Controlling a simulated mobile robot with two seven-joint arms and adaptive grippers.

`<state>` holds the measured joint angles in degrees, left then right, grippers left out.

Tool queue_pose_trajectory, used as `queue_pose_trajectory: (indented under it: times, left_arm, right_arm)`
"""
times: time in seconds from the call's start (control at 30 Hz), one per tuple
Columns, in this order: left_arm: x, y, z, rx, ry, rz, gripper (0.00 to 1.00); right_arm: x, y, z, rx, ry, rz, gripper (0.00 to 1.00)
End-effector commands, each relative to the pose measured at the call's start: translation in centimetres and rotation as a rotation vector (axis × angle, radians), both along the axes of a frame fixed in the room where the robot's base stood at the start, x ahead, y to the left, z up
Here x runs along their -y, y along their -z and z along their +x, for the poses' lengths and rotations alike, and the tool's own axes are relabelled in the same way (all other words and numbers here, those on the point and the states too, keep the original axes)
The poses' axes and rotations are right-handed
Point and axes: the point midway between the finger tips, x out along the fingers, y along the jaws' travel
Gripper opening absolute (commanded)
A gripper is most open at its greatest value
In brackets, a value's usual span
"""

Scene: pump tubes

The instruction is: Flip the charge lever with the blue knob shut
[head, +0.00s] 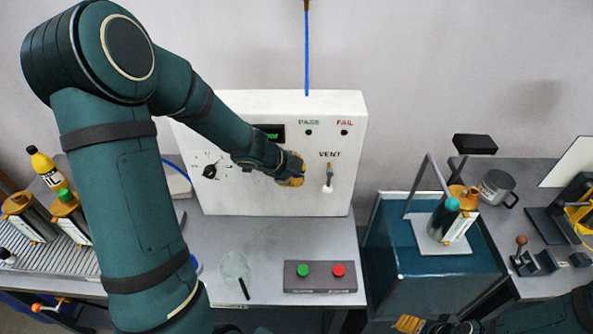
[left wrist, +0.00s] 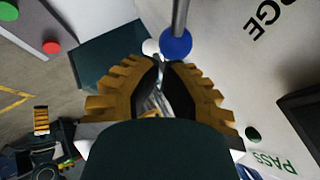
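The charge lever's blue knob (left wrist: 176,43) shows in the left wrist view, at the end of a grey rod beside the letters "GE" on the white panel. It lies just beyond my left gripper's fingertips (left wrist: 160,64). The fingertips are drawn together with only a thin gap and do not enclose the knob; whether they touch it I cannot tell. In the head view my left gripper (head: 292,169) is in front of the white panel (head: 270,200) and hides the charge lever. My right gripper (head: 408,323) is low at the bottom edge, partly cut off.
The vent lever with a white knob (head: 328,189) hangs down just right of my left gripper. A button box (head: 320,284) with green and red buttons stands below the panel. A teal tank (head: 385,235) stands to the right. The bench in front of the panel is mostly clear.

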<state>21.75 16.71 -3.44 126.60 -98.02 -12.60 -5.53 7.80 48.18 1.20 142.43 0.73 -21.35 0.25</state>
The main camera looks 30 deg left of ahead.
Motion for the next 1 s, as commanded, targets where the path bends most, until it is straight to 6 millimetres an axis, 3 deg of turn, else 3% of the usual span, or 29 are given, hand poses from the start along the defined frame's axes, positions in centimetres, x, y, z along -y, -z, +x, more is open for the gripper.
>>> queue_pose_trajectory:
  times: [0.57, 0.8, 1.0]
  left_arm:
    - [0.3, 0.8, 0.2, -0.064, 0.002, 0.104, 0.0]
    - [0.5, 2.1, 0.2, -0.142, 0.004, 0.228, 0.0]
    - [0.5, 3.8, 0.2, -0.238, 0.005, 0.388, 0.0]
  right_arm:
    - [0.1, -1.4, 0.0, 0.001, 0.0, 0.003, 0.6]
    - [0.1, -2.0, -0.1, 0.001, -0.001, 0.004, 0.6]
    - [0.1, -1.3, 0.0, 0.001, 0.0, 0.003, 0.6]
